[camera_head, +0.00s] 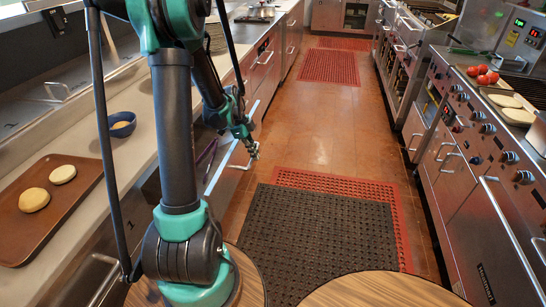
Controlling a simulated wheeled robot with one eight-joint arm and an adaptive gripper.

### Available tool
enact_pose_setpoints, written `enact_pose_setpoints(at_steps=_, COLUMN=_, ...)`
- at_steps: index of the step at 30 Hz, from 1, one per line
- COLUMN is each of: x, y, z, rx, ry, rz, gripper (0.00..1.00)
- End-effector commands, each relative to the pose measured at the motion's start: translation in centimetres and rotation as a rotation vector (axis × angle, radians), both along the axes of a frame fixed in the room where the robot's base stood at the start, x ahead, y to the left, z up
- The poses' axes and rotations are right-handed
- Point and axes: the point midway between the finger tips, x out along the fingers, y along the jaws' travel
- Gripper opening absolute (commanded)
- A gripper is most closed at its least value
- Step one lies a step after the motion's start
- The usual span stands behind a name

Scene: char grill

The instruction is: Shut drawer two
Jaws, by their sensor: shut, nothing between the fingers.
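A drawer with a pale top edge (222,164) stands out from the left counter's front, partly open. Its bar handle shows at its front, just below my gripper. My gripper (254,154) is shut and empty, in front of the drawer at the aisle side. I cannot tell whether it touches the drawer front. My arm crosses the left of the picture and hides part of the counter and of the drawer's inside. No number shows on the drawer, so I cannot confirm which one it is.
The left counter holds a brown tray (75,205) with two buns and a blue bowl (122,124). Black mat (310,235) and red mat (330,67) lie on the aisle floor. The right grill line (470,170) has tomatoes (484,75). Round wooden tops (370,290) stand in front.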

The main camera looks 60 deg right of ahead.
Motion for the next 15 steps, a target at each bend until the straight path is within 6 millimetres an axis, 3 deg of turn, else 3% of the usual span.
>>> enact_pose_setpoints(at_steps=1, x=1.5, y=0.5, z=0.0, rx=0.001, ry=0.0, rz=0.007, gripper=0.0)
enact_pose_setpoints(at_steps=6, x=5.2, y=1.8, z=0.0, rx=0.0, ry=-0.001, rz=0.005, gripper=0.0)
enact_pose_setpoints(at_steps=15, x=9.3, y=3.3, z=0.0, rx=0.001, ry=-0.001, rz=0.002, gripper=0.0)
